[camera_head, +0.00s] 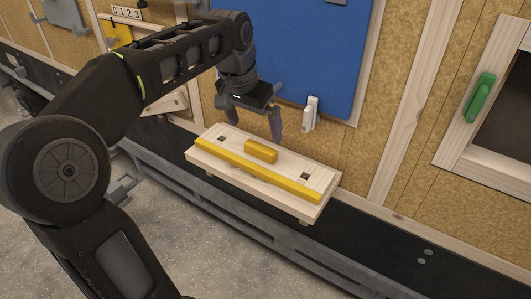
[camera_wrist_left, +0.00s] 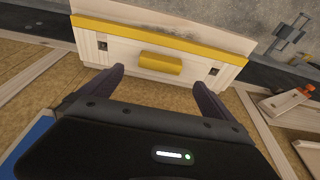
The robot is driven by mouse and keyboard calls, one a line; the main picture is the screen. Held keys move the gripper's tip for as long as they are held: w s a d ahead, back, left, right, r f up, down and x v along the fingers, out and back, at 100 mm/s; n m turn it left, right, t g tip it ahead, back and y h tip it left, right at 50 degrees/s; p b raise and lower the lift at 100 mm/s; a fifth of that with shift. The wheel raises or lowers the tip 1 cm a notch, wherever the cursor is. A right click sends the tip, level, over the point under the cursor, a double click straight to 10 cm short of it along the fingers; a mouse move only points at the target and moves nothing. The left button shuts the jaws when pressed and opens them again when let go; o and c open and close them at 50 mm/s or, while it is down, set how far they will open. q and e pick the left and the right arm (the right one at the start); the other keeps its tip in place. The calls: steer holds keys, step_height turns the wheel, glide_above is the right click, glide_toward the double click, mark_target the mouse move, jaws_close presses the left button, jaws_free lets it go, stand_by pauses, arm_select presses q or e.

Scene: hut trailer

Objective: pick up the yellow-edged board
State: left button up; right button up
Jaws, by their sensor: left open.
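The yellow-edged board is a pale wooden slab (camera_head: 225,165) with a yellow strip along its near edge, a raised yellow block (camera_head: 261,151) in its middle and two small dark square holes. My right gripper is in neither view.
A blue panel (camera_head: 300,50) hangs on the wall behind the gripper, with a white latch (camera_head: 311,114) below it. A wooden-framed opening with a green handle (camera_head: 479,98) is at the right. A dark metal trailer rail runs below the board. The floor at lower left is clear.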

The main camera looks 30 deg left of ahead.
mark_target(260, 146)
arm_select(q)
steer(key=shift+x, duration=1.35)
steer(key=shift+p+x, duration=0.65)
steer(key=shift+x, duration=1.9)
steer(key=shift+w+a, duration=0.1)
steer(key=shift+c, duration=0.2)
steer(key=c, duration=2)
